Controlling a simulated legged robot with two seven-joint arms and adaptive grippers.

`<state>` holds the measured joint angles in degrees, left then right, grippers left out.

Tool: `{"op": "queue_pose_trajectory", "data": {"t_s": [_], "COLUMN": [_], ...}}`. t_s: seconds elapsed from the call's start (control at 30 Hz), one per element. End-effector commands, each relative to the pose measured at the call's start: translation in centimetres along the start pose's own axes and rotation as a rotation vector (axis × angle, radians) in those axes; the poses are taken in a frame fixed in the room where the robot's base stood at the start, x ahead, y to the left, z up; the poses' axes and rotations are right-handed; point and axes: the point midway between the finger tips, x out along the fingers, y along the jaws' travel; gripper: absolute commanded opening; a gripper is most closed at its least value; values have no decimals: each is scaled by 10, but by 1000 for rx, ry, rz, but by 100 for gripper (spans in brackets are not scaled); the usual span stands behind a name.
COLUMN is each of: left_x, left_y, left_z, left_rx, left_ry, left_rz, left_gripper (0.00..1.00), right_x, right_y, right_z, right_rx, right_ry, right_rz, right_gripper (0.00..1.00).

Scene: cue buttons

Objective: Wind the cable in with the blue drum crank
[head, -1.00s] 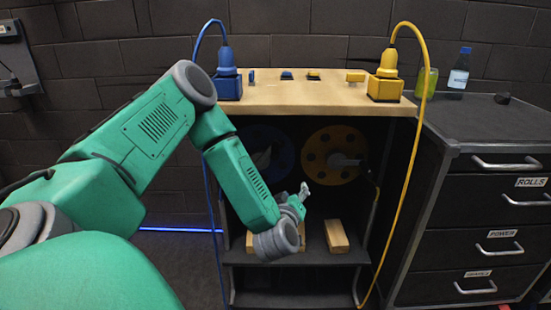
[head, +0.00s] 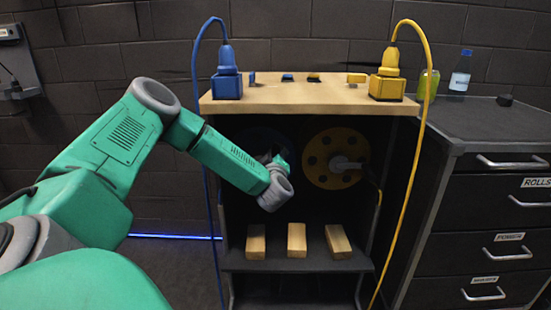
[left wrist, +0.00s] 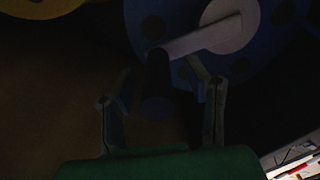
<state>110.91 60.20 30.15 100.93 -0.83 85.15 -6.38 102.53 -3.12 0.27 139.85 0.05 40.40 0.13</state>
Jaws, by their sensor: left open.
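The blue drum (left wrist: 270,35) fills the top right of the dark left wrist view. Its grey crank arm (left wrist: 198,38) slants from the pale hub down to a dark handle (left wrist: 158,85). My left gripper (left wrist: 158,68) is open, with one finger on each side of the handle; I cannot tell whether they touch it. In the head view my left gripper (head: 280,163) is inside the cabinet, hiding most of the blue drum (head: 256,136). The blue cable (head: 206,165) hangs down the cabinet's left side from the blue plug (head: 227,60). My right gripper is out of view.
The yellow drum (head: 318,155) with its crank is just right of my gripper. Wooden blocks (head: 297,240) lie on the shelf below. The yellow cable (head: 412,170) hangs at the cabinet's right. The wooden top (head: 300,97) holds small blue and yellow pieces.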

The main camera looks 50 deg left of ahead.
Motion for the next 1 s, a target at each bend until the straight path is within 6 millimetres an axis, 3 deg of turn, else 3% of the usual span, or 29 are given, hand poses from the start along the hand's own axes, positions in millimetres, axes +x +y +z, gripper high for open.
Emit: {"op": "queue_pose_trajectory", "data": {"t_s": [0.13,0.43,0.47,0.57,1.0], "left_x": [10,12,12,12,12], "left_y": [0,0,0,0,1], "left_z": [0,0,0,0,4], "left_rx": [0,0,0,0,57], "left_ry": [1,-2,-2,-2,-1], "left_rz": [0,0,0,0,0], "left_gripper": [43,43,36,0,0], "right_x": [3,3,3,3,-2], "right_y": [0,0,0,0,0], "right_z": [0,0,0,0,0], "right_rx": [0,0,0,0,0], "right_ry": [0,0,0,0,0], "right_rz": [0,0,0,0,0], "right_gripper": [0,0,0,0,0]}}
